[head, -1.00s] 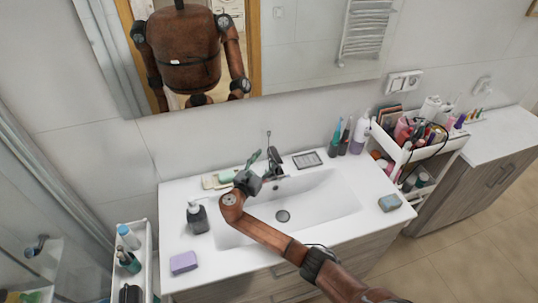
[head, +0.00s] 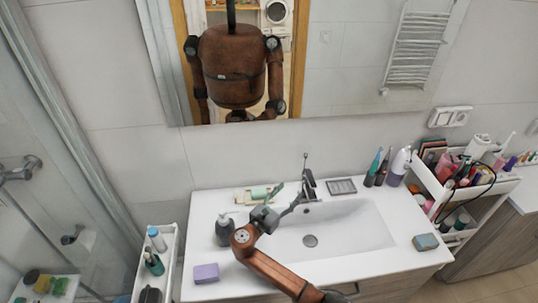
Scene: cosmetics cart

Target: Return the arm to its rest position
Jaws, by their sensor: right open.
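My right arm reaches in from the bottom over the white washbasin counter (head: 206,290). My right gripper (head: 288,200) is open and empty, with its dark fingers spread. It shows above the left back part of the basin (head: 350,232), just left of the tap (head: 309,184). I cannot tell its exact height over the counter. My left gripper is not in view, apart from the robot's reflection in the mirror (head: 350,50).
A soap dispenser (head: 225,232) and purple sponge (head: 206,273) are left of my arm. A blue sponge (head: 425,242) lies at right. Several bottles stand at the back right. A white cart (head: 503,188) is at right, a narrow shelf (head: 172,262) at left.

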